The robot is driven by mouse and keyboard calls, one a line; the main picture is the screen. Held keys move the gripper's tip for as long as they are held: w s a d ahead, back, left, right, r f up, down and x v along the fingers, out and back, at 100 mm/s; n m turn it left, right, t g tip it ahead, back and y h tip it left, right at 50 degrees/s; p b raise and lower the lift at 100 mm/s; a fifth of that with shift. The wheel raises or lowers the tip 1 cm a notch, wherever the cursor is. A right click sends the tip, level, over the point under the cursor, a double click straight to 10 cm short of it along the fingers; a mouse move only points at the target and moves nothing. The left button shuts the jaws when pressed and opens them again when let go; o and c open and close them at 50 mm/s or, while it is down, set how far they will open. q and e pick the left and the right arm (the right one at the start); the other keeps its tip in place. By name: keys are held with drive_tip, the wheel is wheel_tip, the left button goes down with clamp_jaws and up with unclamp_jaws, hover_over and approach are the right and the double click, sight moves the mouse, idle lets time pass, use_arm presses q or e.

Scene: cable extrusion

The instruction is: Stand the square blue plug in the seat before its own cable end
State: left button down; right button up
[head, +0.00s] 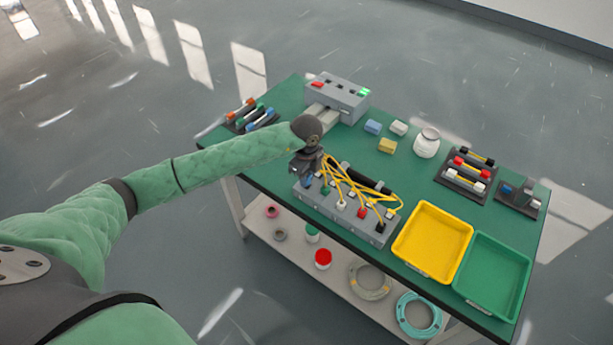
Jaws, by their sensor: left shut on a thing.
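My left gripper (305,172) comes in from the left and is shut over the left end of a long grey block (345,218). A small blue plug (307,183) shows at its fingertips. The plug's lower end is at the block's left end; I cannot tell whether it is seated or just above. Yellow cables (352,186) run over the block from the back. Plugs stand along the block, among them a white one (341,205), a red one (362,212) and a black one (381,228). The gripper hides the leftmost cable end. My right gripper is out of view.
A yellow tray (407,254) and a green tray (461,284) lie right of the block. Behind are a grey machine (341,92), small coloured blocks (387,146), a white jar (427,143) and dark racks (448,164). Bare green tabletop lies between them.

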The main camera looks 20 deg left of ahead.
sight(308, 175)
use_arm(q)
drive_tip(key=shift+f+b, duration=0.55)
drive_tip(key=shift+f, duration=0.3)
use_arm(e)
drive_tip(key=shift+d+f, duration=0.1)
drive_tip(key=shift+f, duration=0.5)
